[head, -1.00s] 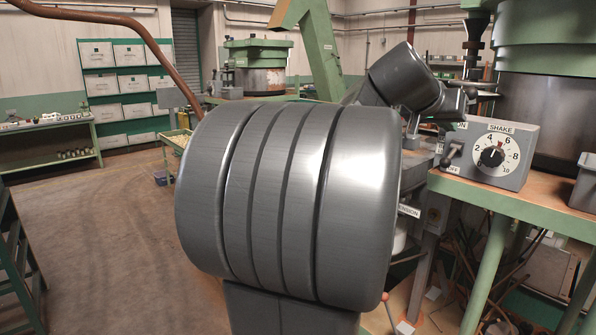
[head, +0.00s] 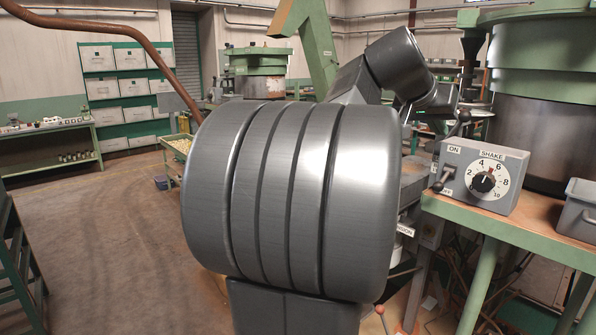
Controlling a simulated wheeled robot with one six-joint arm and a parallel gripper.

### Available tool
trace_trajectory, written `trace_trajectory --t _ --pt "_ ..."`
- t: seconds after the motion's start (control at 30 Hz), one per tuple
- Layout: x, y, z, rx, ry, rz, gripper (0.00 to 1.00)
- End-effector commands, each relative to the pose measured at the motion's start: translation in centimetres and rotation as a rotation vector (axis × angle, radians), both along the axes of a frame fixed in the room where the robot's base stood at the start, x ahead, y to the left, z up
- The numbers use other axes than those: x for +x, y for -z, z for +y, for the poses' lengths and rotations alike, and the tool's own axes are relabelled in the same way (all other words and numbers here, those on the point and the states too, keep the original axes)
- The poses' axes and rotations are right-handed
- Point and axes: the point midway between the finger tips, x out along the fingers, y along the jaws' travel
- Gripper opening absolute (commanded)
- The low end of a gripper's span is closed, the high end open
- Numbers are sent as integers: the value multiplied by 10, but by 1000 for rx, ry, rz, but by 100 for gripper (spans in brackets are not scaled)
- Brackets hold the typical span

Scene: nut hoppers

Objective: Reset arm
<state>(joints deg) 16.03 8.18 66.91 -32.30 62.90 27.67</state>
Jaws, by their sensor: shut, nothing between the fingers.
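My own thick dark-grey arm links fill the middle of the head view and hide much of what lies behind them. My gripper (head: 432,108) shows only in small part below and beyond the grey wrist, at the upper right of centre. It is shut, with nothing seen in it. It is left of and above the grey control box (head: 485,178), apart from it as far as I can see. The box carries a black dial (head: 484,182) marked SHAKE, set near 5, and a toggle lever (head: 442,180) tilted down towards OFF.
The control box sits on a green-framed bench (head: 495,224) at the right, beside a grey bin (head: 577,215) and a large green-and-steel hopper (head: 545,100). Shelves of white boxes (head: 118,85) stand at the far left. The floor (head: 95,235) at left is open.

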Motion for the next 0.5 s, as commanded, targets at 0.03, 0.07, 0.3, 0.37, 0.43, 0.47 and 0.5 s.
trace_trajectory --t 0.03,0.07,0.3,0.37,0.43,0.47,0.5 --pt "-4 -6 7 -1 -3 -2 0" --pt "-7 -9 10 -1 -3 -2 0" --pt "-21 -26 28 1 -1 0 0" --pt "-22 -28 30 0 -1 0 0" --pt "-23 -30 32 0 -1 0 0" --pt "-24 -30 32 0 -1 0 0" --pt "-24 -31 32 0 -1 0 0"
